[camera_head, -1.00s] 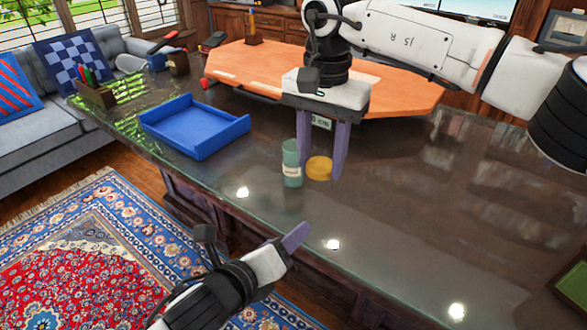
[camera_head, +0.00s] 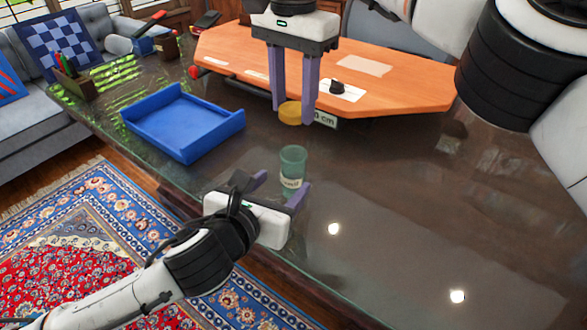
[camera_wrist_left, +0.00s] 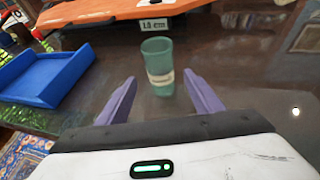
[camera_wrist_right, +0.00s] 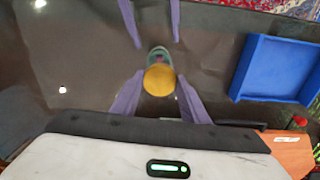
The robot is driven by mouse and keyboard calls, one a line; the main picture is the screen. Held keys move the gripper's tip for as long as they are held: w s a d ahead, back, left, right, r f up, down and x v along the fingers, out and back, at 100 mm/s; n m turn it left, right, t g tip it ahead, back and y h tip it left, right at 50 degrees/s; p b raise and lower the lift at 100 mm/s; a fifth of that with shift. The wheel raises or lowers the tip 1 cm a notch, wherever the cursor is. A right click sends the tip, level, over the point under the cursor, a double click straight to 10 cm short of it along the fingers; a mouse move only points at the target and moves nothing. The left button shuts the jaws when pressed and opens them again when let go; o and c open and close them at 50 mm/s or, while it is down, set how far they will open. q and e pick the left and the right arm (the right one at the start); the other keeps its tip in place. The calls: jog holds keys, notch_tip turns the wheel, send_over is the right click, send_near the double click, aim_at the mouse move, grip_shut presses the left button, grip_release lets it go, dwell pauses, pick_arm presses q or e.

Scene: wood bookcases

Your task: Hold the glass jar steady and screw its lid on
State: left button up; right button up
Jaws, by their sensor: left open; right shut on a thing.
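The green glass jar (camera_head: 292,166) with a pale label stands upright and open on the dark desk. My left gripper (camera_head: 282,184) is open, with its fingers pointing at the jar; in the left wrist view the jar (camera_wrist_left: 158,65) stands just beyond and between the fingertips (camera_wrist_left: 160,90). My right gripper (camera_head: 294,112) is shut on the yellow lid (camera_head: 290,113), held in the air above and behind the jar. In the right wrist view the lid (camera_wrist_right: 158,80) sits between the fingers and partly covers the jar (camera_wrist_right: 159,55).
A blue tray (camera_head: 183,125) lies left of the jar. A pen holder (camera_head: 74,85) stands at far left. The glossy desk is clear to the right.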

pick_arm(q)
jog(key=shift+s+r, duration=0.1)
jog(key=shift+s, duration=0.05)
pick_arm(e)
jog(key=shift+s+r, duration=0.1)
jog(key=shift+s, duration=0.1)
pick_arm(q)
jog(key=x, duration=1.2)
grip_shut()
pick_arm(e)
send_near(294, 174)
jog(key=shift+w+a, duration=0.1)
jog(key=shift+w, duration=1.1)
jog(key=shift+f, duration=1)
jog(key=shift+f, duration=0.6)
